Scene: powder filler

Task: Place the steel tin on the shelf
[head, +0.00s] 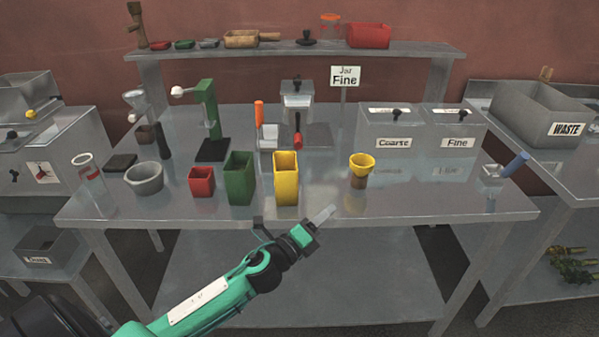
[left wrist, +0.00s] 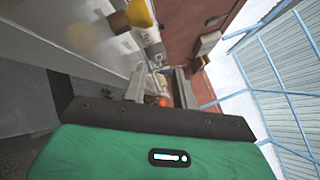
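I cannot single out a steel tin for sure in either view. Open-topped tins stand along the table's front: a red one (head: 201,184), a green one (head: 239,180) and a yellow one (head: 286,180). The shelf (head: 400,49) runs along the back above the table and holds a small flat grey piece (head: 209,43). My left gripper (head: 322,214) is in front of the table's front edge, right of the yellow tin and below the yellow-topped jar (head: 360,171). In the left wrist view its fingers (left wrist: 160,87) stand apart with nothing clearly held. My right gripper is not in view.
The shelf also bears a wooden box (head: 241,39), a red box (head: 368,36) and flat red and green pieces. Coarse (head: 391,128) and Fine (head: 455,128) bins stand at the table's right. A grey bowl (head: 144,178) and a glass tube (head: 89,174) stand left.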

